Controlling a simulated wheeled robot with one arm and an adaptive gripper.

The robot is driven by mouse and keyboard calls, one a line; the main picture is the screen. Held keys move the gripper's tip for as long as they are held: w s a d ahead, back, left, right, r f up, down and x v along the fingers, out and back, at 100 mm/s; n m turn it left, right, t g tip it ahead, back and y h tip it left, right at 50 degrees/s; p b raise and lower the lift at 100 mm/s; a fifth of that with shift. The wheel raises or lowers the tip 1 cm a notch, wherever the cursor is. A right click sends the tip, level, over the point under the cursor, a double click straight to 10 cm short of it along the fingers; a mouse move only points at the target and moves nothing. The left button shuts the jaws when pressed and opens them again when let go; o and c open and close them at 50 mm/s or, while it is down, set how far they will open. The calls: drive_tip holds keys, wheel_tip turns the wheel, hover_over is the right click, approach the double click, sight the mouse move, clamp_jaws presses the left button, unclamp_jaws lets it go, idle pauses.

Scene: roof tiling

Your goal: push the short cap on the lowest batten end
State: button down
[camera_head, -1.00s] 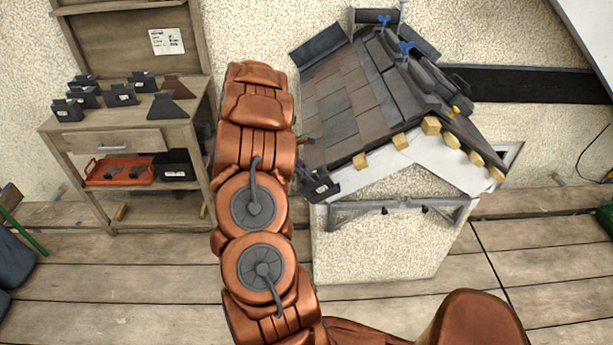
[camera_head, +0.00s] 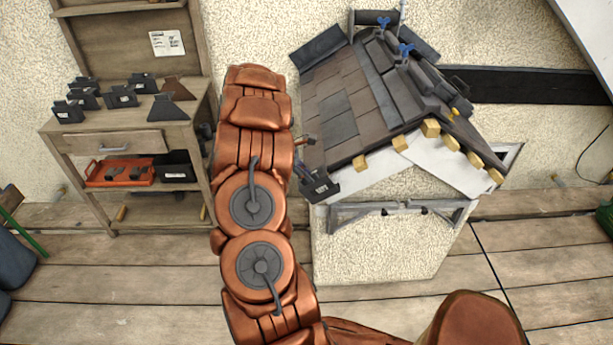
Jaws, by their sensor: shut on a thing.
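The short cap (camera_head: 321,187) is a dark grey piece with a small white label. It is at the lower left corner of the model roof (camera_head: 340,115), against or very close to the eave edge. My gripper (camera_head: 304,172) is shut on it from the left and is mostly hidden behind my copper-coloured arm. The lowest batten end on this side is hidden by the cap; I cannot tell how far the cap is over it. Yellow batten ends (camera_head: 360,162) show bare further up the sloping edge.
A wooden bench (camera_head: 120,140) at the left holds several dark caps (camera_head: 122,97), with an orange tray (camera_head: 120,172) on its lower shelf. A grey bracket (camera_head: 395,210) is below the gable. Blue clamps (camera_head: 406,50) sit near the ridge.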

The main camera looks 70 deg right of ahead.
idle(0.3)
drive_tip(key=c, duration=1.1)
unclamp_jaws()
drive_tip(key=shift+w+r, duration=0.1)
drive_tip(key=shift+r, duration=0.05)
drive_tip(key=shift+p+v, duration=1.15)
drive_tip(key=shift+v, duration=1.7)
